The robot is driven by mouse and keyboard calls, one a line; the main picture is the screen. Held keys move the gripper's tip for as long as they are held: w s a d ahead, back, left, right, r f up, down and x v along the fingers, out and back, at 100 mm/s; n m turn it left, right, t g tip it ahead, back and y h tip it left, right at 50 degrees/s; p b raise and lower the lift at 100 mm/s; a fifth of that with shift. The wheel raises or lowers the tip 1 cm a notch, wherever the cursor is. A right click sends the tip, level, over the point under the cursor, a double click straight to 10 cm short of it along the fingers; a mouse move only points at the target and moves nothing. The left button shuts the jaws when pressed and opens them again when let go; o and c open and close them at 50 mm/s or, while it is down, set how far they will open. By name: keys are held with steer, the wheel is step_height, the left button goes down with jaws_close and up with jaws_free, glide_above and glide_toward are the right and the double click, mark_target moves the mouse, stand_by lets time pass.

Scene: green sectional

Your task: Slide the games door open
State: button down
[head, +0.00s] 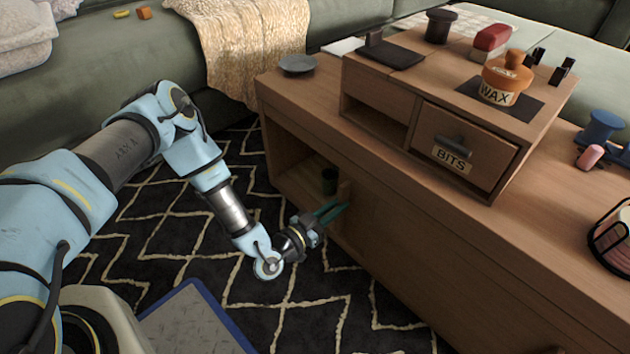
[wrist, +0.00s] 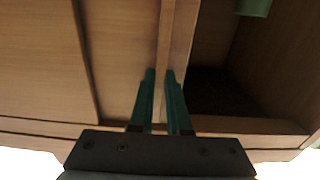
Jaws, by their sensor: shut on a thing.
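The games door (head: 378,222) is a plain wooden sliding panel in the front of the low wooden cabinet (head: 450,265). No label on it shows in either view. My gripper (head: 335,210) is at the door's left edge. In the wrist view my gripper's green fingers (wrist: 161,82) are shut on an upright wooden strip, the door's handle (wrist: 176,30). The door panel (wrist: 122,55) lies left of the strip there. A dark open compartment lies on the other side. The fingers partly cover the strip.
A dark green cup (head: 329,181) stands inside the open compartment; its green side also shows in the wrist view (wrist: 254,7). A small drawer box (head: 385,105) with a BITS drawer stands on the cabinet. A patterned rug (head: 330,300) covers the floor in front.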

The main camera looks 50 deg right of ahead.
mark_target(367, 215)
steer(key=s, duration=0.3)
steer(key=s+p, duration=0.1)
steer(key=s, duration=0.3)
steer(key=shift+a, duration=0.2)
steer(key=c, duration=0.9)
jaws_free()
steer(key=shift+w, duration=0.1)
